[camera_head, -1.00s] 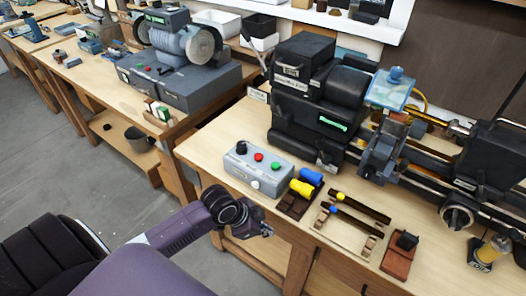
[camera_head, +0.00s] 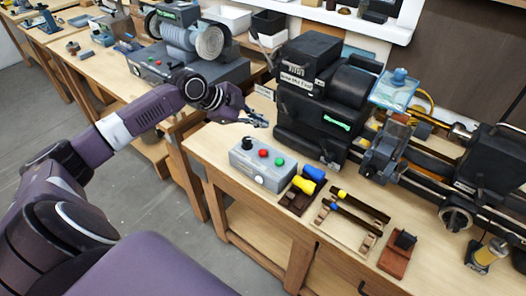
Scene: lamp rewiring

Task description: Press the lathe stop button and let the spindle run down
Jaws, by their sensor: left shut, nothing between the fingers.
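A grey control box (camera_head: 261,166) sits at the front left of the lathe bench. On its top are a black knob (camera_head: 247,143), a red button (camera_head: 264,153) and a green button (camera_head: 280,161). The dark lathe (camera_head: 320,115) stands behind and to the right of the box. Whether its spindle turns cannot be told. My left gripper (camera_head: 262,122) is shut and empty, above the bench, behind the box and apart from it. My right gripper is not in view.
Yellow and blue handled tools (camera_head: 306,183) lie right of the box, beside a wooden rack (camera_head: 345,224) and a brown block (camera_head: 398,256). A bench grinder (camera_head: 185,45) stands on the left bench. The floor (camera_head: 160,220) between is clear.

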